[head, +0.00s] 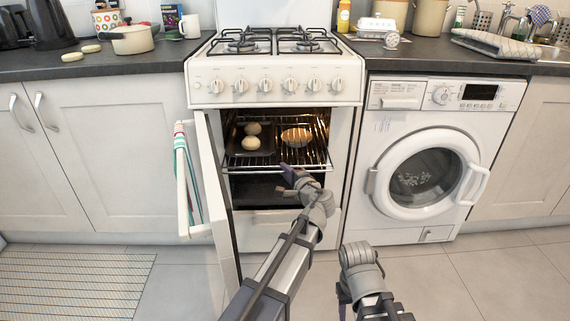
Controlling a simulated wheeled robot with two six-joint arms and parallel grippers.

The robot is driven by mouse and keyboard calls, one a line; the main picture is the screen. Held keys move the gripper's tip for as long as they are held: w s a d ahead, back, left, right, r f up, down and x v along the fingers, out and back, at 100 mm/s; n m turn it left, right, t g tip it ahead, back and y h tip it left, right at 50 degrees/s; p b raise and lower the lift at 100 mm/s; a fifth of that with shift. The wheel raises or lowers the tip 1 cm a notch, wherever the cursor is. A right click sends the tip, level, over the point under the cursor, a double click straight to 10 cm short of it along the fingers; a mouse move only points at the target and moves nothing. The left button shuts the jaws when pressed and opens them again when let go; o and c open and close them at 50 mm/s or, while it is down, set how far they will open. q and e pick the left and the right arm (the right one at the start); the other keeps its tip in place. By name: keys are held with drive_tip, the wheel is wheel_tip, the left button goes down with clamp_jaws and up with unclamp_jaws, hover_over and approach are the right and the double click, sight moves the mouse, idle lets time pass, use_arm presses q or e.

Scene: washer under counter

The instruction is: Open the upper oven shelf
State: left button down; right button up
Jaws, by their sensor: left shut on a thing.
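The oven (275,90) has its door (215,180) swung open to the left. Inside, the upper shelf (318,158) is a wire rack holding a dark tray (238,141) with two round buns and a round pie (296,137). The front bar of the shelf runs across the oven opening. My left gripper (287,177) is at the middle of this bar and shut on it; its fingertips are small and dark here. My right gripper (344,296) is low in front of the oven, apart from it, and its fingers are mostly hidden.
A dark lower tray (257,191) sits below the shelf. A striped towel (186,170) hangs on the open door. The washer (440,160) stands right of the oven, with its round door shut. Tiled floor (460,270) is clear in front of it.

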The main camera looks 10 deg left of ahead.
use_arm(q)
drive_tip(key=shift+s+d+f, duration=0.15)
drive_tip(key=shift+s+d, duration=0.05)
drive_tip(key=shift+s, duration=0.4)
drive_tip(key=c, duration=1)
unclamp_jaws()
drive_tip(key=shift+w, duration=0.1)
drive_tip(key=shift+o, duration=0.2)
use_arm(e)
drive_tip(key=shift+f, duration=0.1)
